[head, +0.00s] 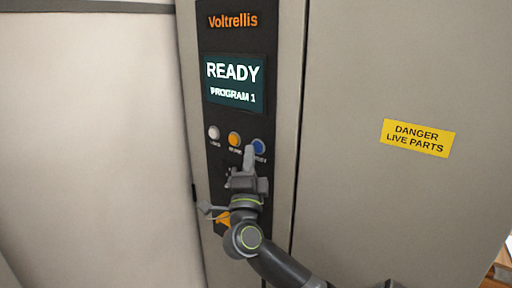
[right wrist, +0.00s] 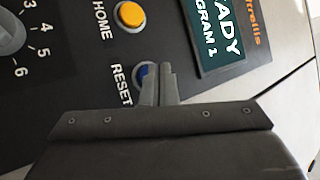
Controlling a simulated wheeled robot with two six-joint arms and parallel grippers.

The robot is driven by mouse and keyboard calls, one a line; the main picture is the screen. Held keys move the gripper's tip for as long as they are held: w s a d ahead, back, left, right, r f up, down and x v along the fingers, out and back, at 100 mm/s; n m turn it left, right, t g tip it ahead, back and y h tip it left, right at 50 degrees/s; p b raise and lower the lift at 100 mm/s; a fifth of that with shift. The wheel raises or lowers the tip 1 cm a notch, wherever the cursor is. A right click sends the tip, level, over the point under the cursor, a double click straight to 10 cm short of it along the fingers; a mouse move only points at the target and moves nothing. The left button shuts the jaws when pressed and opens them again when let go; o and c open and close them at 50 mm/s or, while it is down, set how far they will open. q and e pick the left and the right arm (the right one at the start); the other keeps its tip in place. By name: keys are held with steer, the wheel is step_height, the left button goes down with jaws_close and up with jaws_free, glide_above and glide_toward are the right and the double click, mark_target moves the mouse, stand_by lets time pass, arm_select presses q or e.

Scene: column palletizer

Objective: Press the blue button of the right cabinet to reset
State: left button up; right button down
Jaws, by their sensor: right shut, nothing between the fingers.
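The right cabinet's dark control panel (head: 240,40) faces me, with a screen (head: 233,84) reading "READY PROGRAM 1". The blue button (head: 258,146) is at the right end of a row of three buttons. In the right wrist view the blue button (right wrist: 142,72) is labelled RESET and partly hidden behind the fingers. My right gripper (head: 249,153) is shut and empty, its fingertips at the left side of the blue button in the head view. The fingertips (right wrist: 161,72) overlap the button in the right wrist view; I cannot tell whether they touch it. My left gripper is not in view.
The orange HOME button (head: 234,139) and a white button (head: 214,132) sit left of the blue one. A numbered dial (right wrist: 8,35) is on the panel. A yellow danger label (head: 418,138) is on the cabinet door at right. A plain pale cabinet surface (head: 90,140) fills the left.

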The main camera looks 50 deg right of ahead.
steer(key=shift+a, duration=0.35)
steer(key=a, duration=0.5)
steer(key=shift+s+p, duration=0.15)
steer(key=shift+p, duration=0.2)
stand_by(0.7)
